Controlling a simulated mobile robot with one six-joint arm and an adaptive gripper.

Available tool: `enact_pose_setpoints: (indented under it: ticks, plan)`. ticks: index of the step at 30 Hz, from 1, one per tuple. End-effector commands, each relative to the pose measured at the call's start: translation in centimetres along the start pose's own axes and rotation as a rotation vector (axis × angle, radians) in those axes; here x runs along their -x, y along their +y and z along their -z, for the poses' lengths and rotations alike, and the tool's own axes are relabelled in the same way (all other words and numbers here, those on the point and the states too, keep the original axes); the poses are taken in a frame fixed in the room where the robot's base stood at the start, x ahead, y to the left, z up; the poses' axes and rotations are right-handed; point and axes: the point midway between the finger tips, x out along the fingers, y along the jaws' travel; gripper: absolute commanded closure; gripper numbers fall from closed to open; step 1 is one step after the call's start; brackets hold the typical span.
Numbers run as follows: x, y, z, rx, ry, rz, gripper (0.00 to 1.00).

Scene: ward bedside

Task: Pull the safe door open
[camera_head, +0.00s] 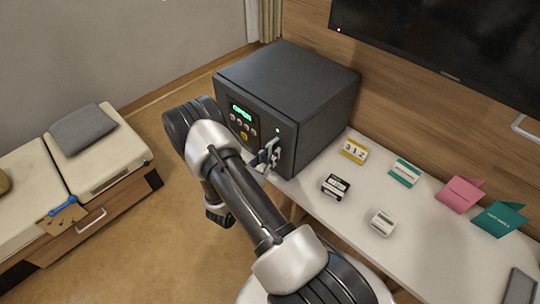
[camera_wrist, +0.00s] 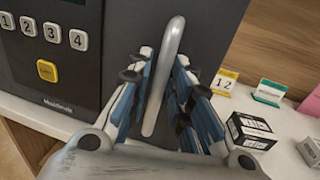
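The dark grey safe (camera_head: 318,85) stands on the white counter. Its door (camera_head: 262,119) looks flush with the body, and its green display (camera_head: 241,112) appears to read OPEN. The door's grey bar handle (camera_wrist: 165,75) stands upright in the wrist view. My gripper (camera_head: 270,152) is at the handle, on the right side of the door. In the wrist view its blue-padded fingers (camera_wrist: 163,62) are either side of the handle, with a visible gap at least on the right. The gripper hides part of the handle in the head view.
Right of the safe, the counter (camera_head: 345,215) holds a yellow number card (camera_head: 354,151), a green card (camera_head: 405,173), a black-and-white box (camera_head: 335,187), a small white box (camera_head: 382,222) and folded pink and teal cards.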

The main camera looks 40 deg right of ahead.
Motion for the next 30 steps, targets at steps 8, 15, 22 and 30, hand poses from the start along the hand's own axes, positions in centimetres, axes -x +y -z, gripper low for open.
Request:
enact_pose_setpoints:
  ticks: [8, 15, 22, 30]
  plan:
    - [-0.07, 0.01, -0.02, 0.0, 0.0, 0.0, 0.82]
    - [-0.05, 0.0, -0.01, 0.0, 0.0, 0.0, 0.98]
    - [-0.04, -0.02, 0.01, 0.0, 0.0, 0.0, 1.0]
    - [-0.04, -0.04, 0.02, 0.0, 0.001, 0.001, 1.0]
